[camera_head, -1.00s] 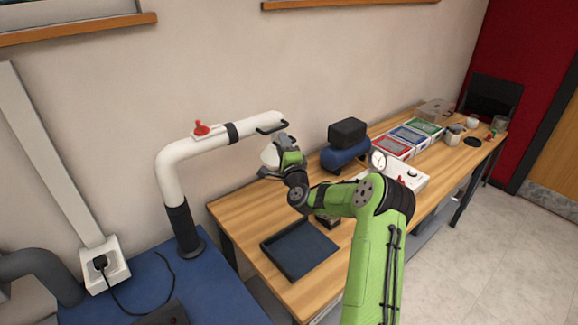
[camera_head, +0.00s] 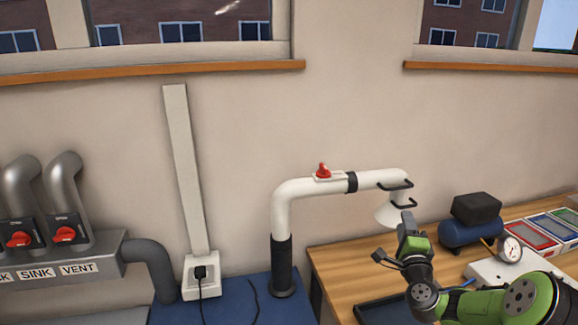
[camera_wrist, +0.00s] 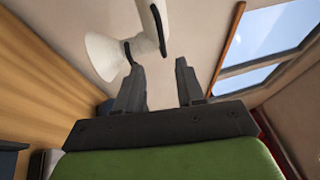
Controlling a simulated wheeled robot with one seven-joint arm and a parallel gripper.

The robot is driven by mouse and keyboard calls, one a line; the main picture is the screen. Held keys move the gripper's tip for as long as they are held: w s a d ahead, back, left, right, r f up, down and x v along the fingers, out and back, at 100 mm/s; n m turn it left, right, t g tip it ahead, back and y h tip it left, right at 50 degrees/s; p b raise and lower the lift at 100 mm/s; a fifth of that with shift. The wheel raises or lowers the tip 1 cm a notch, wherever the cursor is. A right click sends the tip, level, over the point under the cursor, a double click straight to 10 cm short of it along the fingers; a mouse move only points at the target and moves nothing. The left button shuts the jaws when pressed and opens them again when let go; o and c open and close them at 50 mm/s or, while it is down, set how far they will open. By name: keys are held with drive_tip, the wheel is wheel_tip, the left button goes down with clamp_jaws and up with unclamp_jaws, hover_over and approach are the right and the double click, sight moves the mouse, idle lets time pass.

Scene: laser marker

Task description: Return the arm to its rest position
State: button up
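My green arm (camera_head: 495,305) reaches in from the lower right of the head view. My gripper (camera_head: 392,235) points up and stands in front of the white extraction pipe's funnel end in that view. In the wrist view my gripper (camera_wrist: 160,80) has its two dark fingers spread apart, with nothing between them. The white funnel (camera_wrist: 105,55) and a pipe handle show behind and left of the fingers there. Whether the gripper touches the pipe cannot be told.
The white pipe (camera_head: 292,212) with a red valve (camera_head: 323,171) rises from a blue bench (camera_head: 235,305). On the wooden table are a dark tray (camera_head: 385,312), a blue compressor (camera_head: 468,232), a pressure gauge (camera_head: 509,248) and coloured trays (camera_head: 528,235). Vent switches (camera_head: 65,234) are at left.

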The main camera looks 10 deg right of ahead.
drive_tip(key=a+r+n+g+y, duration=0.25)
drive_tip(key=a+n+y, duration=0.9)
drive_tip(key=a, duration=0.75)
drive_tip(key=s+a+f+n+g+h, duration=0.1)
drive_tip(key=s+a+n+g+h, duration=0.1)
drive_tip(key=s+a+n+g, duration=0.45)
drive_tip(key=s+f+n+g+h, duration=0.1)
drive_tip(key=s+n+g+h, duration=0.2)
drive_tip(key=s, duration=2.5)
drive_tip(key=shift+n+g, duration=0.6)
drive_tip(key=shift+g, duration=0.1)
drive_tip(key=shift+a+f, duration=0.1)
